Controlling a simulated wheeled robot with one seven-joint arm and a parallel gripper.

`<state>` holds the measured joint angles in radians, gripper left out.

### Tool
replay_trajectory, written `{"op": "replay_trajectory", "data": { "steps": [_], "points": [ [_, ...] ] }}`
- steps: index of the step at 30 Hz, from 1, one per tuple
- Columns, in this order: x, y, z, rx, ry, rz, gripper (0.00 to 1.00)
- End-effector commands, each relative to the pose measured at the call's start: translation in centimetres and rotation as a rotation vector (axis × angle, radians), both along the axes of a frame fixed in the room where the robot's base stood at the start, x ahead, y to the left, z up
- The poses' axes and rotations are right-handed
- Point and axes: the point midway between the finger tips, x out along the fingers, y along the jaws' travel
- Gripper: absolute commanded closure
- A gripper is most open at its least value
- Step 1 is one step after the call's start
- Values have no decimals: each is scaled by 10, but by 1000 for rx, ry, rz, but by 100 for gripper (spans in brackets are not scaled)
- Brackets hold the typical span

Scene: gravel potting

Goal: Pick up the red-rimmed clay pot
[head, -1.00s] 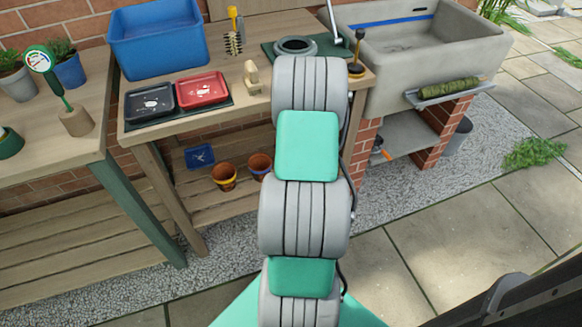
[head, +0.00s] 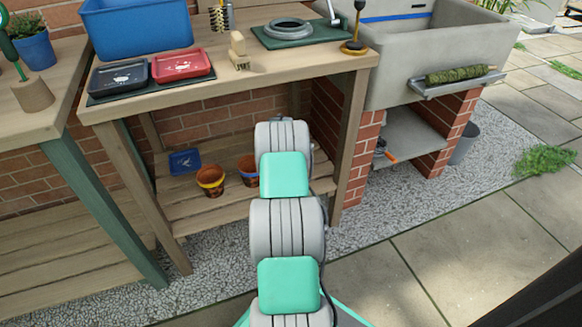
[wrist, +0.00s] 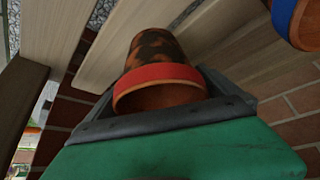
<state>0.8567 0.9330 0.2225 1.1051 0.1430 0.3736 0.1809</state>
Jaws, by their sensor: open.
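The red-rimmed clay pot (wrist: 158,72) is in the middle of the wrist view, its body dark-blotched terracotta and its open mouth toward the camera. It stands on the lower shelf's planks. My gripper (wrist: 164,88) is open, with a dark finger on each side of the pot. I cannot tell whether either finger touches it. The gripper's body hides the lower edge of the view. In the head view my arm hides the gripper and this pot.
A blue-rimmed pot (wrist: 296,22) is close by at the wrist view's upper right; a yellow-rimmed pot (head: 210,181) is farther left on the shelf (head: 190,232). A blue tray (head: 185,162) lies behind. The bench top (head: 215,84) overhangs the shelf; a brick pillar (head: 338,150) stands right.

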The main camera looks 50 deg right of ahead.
Motion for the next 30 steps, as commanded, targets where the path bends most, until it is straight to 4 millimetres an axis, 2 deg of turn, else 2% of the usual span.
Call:
{"op": "replay_trajectory", "data": {
  "steps": [7, 30],
  "points": [
    [1, -1, 0, -1, -1, 0, 1],
    [1, -1, 0, 0, -2, 0, 64]
  ]
}}
